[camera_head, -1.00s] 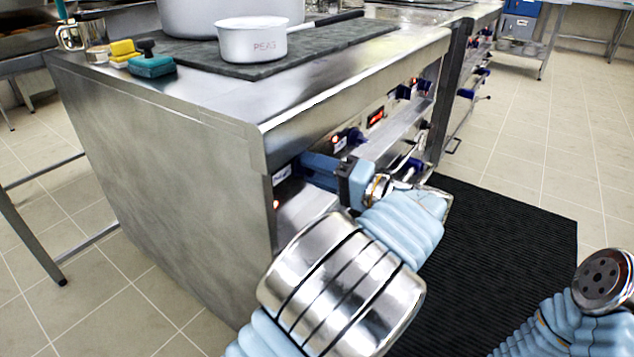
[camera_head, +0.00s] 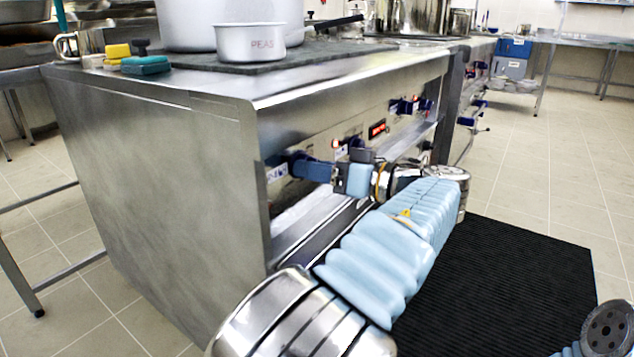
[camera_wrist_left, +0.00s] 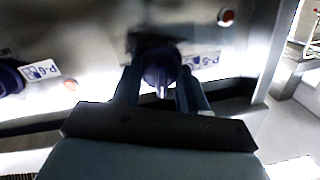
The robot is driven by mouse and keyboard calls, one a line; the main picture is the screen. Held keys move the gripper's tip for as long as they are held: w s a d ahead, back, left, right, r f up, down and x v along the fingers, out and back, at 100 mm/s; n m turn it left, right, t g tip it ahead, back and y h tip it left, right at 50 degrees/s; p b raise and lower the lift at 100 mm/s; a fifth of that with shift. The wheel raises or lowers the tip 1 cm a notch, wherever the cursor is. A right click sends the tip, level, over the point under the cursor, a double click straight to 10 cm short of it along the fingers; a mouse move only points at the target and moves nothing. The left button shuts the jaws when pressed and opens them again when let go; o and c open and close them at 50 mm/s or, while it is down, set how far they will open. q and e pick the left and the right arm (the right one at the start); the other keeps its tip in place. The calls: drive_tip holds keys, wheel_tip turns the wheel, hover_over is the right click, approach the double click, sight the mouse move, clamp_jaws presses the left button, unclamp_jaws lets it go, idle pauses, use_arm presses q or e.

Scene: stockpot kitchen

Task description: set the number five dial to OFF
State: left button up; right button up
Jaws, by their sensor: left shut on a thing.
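The number five dial (camera_wrist_left: 160,72) is a dark blue knob on the stove's front panel, beside a label (camera_wrist_left: 203,60) that seems to read P-5. My left gripper (camera_wrist_left: 160,88) is shut on this dial, one finger on each side. In the head view my left gripper (camera_head: 300,166) reaches the near end of the panel, and its blue fingers largely hide the dial. The dial's exact setting cannot be read. Only part of my right arm shows at the lower right; its gripper is out of view.
Another blue dial (camera_wrist_left: 10,78) with its own label sits left in the wrist view. More blue knobs (camera_head: 402,106) and a red display (camera_head: 377,129) lie farther along the panel. A steel rail (camera_head: 415,135) runs below. A black mat (camera_head: 520,290) covers the floor in front.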

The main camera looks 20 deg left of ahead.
use_arm(q)
drive_tip(key=shift+f+n, duration=0.1)
drive_tip(key=shift+n, duration=0.7)
drive_tip(key=o, duration=1.1)
drive_tip(key=shift+c, duration=0.2)
drive_tip(key=p+v, duration=0.2)
drive_tip(key=v, duration=1.2)
drive_tip(key=shift+s, duration=0.1)
